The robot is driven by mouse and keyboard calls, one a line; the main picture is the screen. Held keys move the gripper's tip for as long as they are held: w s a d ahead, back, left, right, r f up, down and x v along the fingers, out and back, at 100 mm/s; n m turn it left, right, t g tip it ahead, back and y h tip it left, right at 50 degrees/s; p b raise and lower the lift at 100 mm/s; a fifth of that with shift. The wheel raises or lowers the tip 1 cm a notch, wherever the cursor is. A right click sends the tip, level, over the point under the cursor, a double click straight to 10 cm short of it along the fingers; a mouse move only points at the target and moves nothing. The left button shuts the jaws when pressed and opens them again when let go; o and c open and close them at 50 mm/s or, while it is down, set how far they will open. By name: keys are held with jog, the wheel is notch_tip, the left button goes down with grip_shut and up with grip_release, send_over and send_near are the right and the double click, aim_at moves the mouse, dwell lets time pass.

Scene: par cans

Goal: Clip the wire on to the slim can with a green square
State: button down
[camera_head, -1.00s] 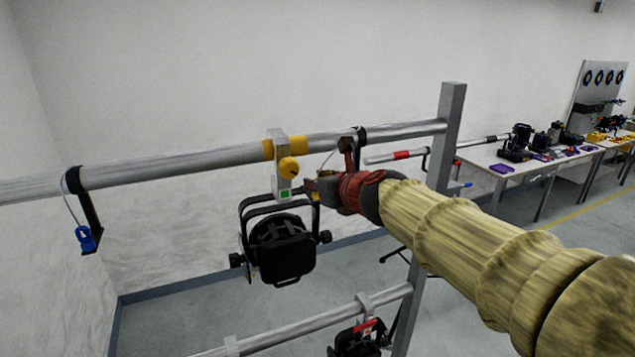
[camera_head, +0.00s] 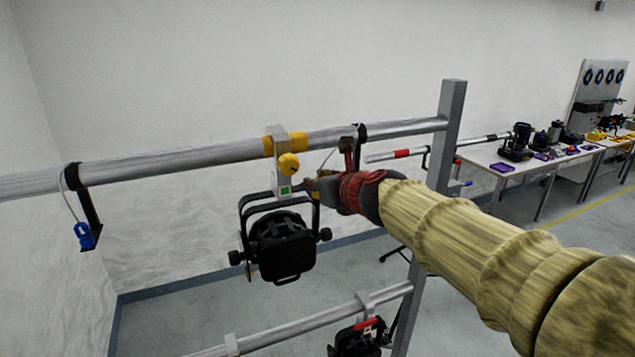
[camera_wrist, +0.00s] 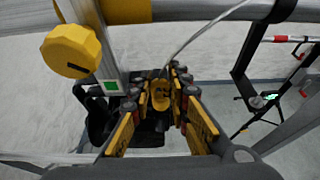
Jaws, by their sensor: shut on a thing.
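The slim can (camera_head: 284,248) is black and hangs by its yoke from the upper pipe (camera_head: 200,161). Its clamp has a yellow knob (camera_head: 289,164) and a green square (camera_head: 285,190), which also shows in the wrist view (camera_wrist: 111,86). My gripper (camera_head: 312,190) is just right of the green square, by the top of the yoke. In the wrist view my gripper (camera_wrist: 160,112) is shut on a yellow clip (camera_wrist: 160,95). A thin pale wire (camera_wrist: 200,32) runs from the clip up to the right. Whether the clip touches the yoke is hidden.
A black hanger with a blue clip (camera_head: 85,236) hangs at the pipe's left. A grey post (camera_head: 450,140) stands right of my gripper. A lower pipe (camera_head: 290,326) carries another black can (camera_head: 358,340). Tables (camera_head: 530,175) stand far right.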

jog(key=c, duration=1.6)
grip_release()
jog(key=v, duration=1.2)
